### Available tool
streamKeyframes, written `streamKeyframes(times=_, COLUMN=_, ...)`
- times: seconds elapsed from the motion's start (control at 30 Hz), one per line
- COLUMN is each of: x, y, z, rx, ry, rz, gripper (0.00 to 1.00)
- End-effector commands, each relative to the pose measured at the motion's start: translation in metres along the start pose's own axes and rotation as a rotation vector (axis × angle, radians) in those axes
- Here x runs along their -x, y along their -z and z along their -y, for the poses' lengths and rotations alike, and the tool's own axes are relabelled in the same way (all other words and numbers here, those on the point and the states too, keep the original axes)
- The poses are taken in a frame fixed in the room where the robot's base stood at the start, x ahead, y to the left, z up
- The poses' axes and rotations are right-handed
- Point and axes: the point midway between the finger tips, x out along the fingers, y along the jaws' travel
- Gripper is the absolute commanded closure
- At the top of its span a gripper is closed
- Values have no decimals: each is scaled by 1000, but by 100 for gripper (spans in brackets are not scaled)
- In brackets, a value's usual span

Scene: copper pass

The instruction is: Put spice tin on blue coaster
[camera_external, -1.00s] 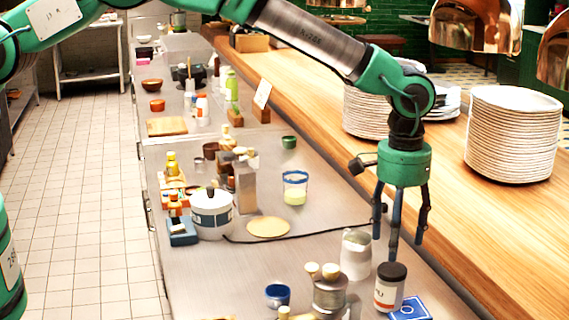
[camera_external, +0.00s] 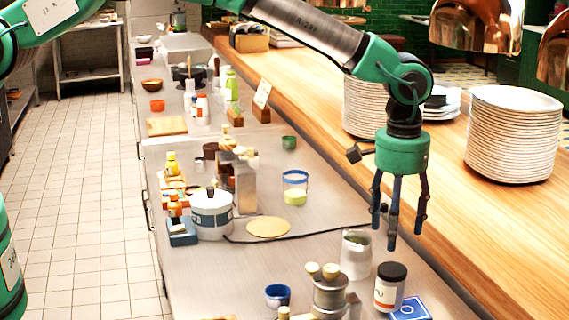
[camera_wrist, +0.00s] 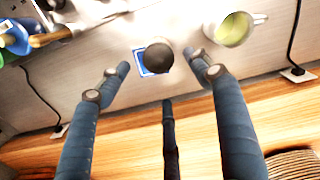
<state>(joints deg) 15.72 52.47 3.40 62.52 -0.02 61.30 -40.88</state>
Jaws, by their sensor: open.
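The spice tin (camera_external: 390,288) is a white jar with a dark lid, upright at the front right of the steel counter. The blue coaster (camera_external: 413,310) is a flat square at its right side, partly hidden by the tin. In the wrist view the dark lid (camera_wrist: 158,57) overlaps the coaster (camera_wrist: 139,60); I cannot tell whether the tin's base rests on it. My gripper (camera_external: 396,236) is open and empty above the tin, with its three fingers pointing down. In the wrist view the fingers (camera_wrist: 160,76) are spread around the lid's position, apart from it.
A metal container (camera_external: 330,296) and a small blue cup (camera_external: 277,295) stand to the left. A wooden ledge with plate stacks (camera_external: 513,135) borders the right.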

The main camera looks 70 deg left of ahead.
Motion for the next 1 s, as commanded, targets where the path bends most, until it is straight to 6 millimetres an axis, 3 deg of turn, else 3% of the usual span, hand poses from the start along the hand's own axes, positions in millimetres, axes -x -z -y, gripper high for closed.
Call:
streamKeyframes(times=0.23, x=58, y=-4, z=23, rx=-23, ry=-21, rz=-25, gripper=36)
streamKeyframes(times=0.47, x=129, y=-17, z=61, rx=-59, ry=-42, rz=-56, gripper=36)
streamKeyframes(times=0.7, x=197, y=-39, z=105, rx=-97, ry=-64, rz=-94, gripper=36)
streamKeyframes(times=1.0, x=268, y=-79, z=163, rx=-144, ry=-86, rz=-142, gripper=36)
